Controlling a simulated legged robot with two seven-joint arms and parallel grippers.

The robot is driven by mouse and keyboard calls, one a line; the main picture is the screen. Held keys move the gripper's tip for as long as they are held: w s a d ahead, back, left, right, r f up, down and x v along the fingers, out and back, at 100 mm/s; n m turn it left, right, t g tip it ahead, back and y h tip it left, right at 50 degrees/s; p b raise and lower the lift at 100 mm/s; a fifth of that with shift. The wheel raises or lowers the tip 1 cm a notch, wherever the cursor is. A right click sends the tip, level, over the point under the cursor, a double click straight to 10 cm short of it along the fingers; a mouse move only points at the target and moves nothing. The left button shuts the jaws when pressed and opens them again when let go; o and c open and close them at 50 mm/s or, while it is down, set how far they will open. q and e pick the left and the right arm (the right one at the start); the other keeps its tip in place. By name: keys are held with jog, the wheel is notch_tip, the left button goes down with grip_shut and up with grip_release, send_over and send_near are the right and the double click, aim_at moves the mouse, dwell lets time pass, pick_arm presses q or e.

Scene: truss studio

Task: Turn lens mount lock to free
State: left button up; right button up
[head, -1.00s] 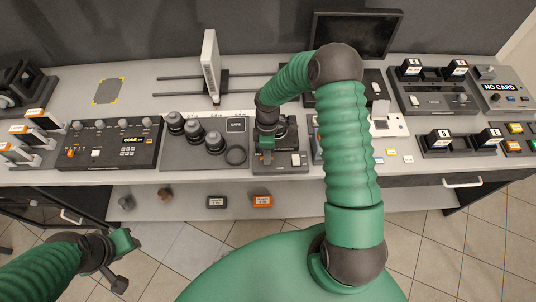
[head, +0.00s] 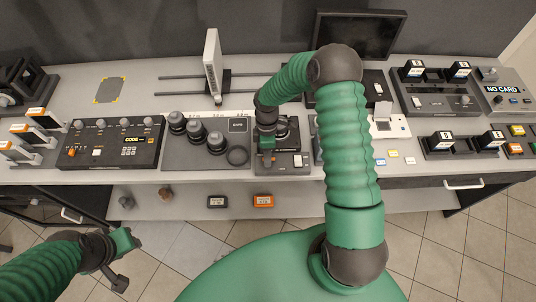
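The lens mount station (head: 291,165) is a dark unit with a grey base at the middle of the bench's front. A dark round part (head: 284,130) sits on it, partly hidden by my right arm. The lock itself is too small to make out. My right gripper (head: 267,158) points down over the left part of the station, close to or touching it; its fingers are too small and covered to read. My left gripper (head: 124,262) is low at the left, in front of the bench, away from the station, with its finger gap unclear.
Several black lenses (head: 196,132) stand on a grey tray left of the station. A code panel (head: 112,142) is farther left. A white upright panel (head: 212,66) stands behind on rails. Battery docks (head: 462,143) are at the right. Small coloured tiles (head: 394,154) lie right of the station.

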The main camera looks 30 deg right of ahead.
jog(key=shift+s+r, duration=0.1)
jog(key=shift+r, duration=0.15)
jog(key=w+d+r+b, duration=0.1)
jog(key=w+r+b, duration=0.1)
jog(key=r, duration=1.4)
jog(key=shift+w+d+b, duration=0.3)
jog(key=shift+w+d, duration=0.05)
jog(key=shift+w, duration=0.15)
